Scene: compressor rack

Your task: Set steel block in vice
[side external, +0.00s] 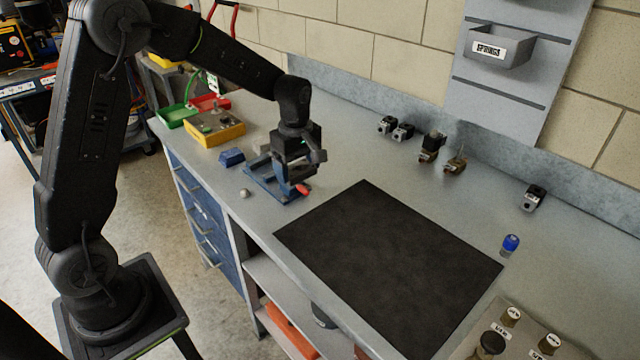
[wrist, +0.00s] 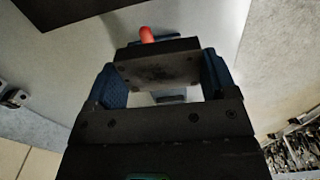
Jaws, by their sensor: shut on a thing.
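The blue vice (side external: 262,182) sits on the bench near its front edge, with a red handle end (side external: 303,189) at its right. My gripper (side external: 292,180) points down over the vice and hides much of it. In the wrist view my gripper (wrist: 163,85) has its two blue-padded fingers on either side of a dark grey block-like piece, which I take as the steel block (wrist: 157,70). The red handle end (wrist: 147,35) shows just beyond it. The block is not distinct in the side view, and I cannot tell whether it touches the vice.
A blue block (side external: 231,157) and a small round knob (side external: 244,193) lie left of the vice. A yellow box (side external: 215,130) and green and red bins (side external: 177,116) stand behind. A black mat (side external: 385,265) lies clear to the right. Several small fittings line the back.

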